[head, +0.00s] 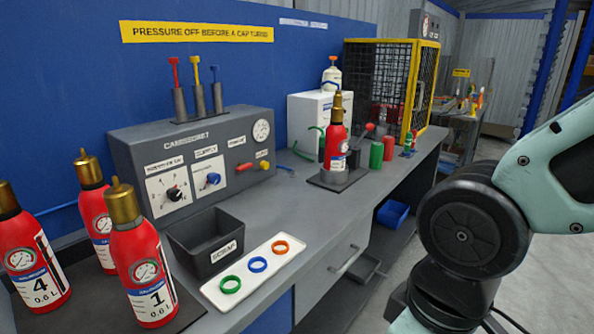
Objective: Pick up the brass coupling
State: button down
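I cannot pick out a loose brass coupling in the head view. Brass-coloured tops show on the red extinguishers: one on extinguisher 1 (122,203) at the front left, one on the extinguisher behind it (86,168), and one on the extinguisher farther along the bench (338,104). The top of extinguisher 4 (8,197) is partly cut off at the left edge. My gripper is out of view; only my arm's upper links show at the right, apart from the bench.
A dark scrap bin (184,247) and a white tray (212,291) with green, blue and orange rings stand on the grey bench. A control box (142,138) stands behind them. A yellow-framed cage (412,82) is at the far end. Bare bench lies right of the tray.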

aim_at(338, 98)
jog(key=i+l+u, duration=0.1)
jog(key=u, duration=0.4)
jog(key=i+l+u, duration=0.15)
jog(key=u, duration=0.3)
jog(key=l+u, duration=0.25)
jog(key=u, duration=0.25)
jog(key=i+l, duration=0.05)
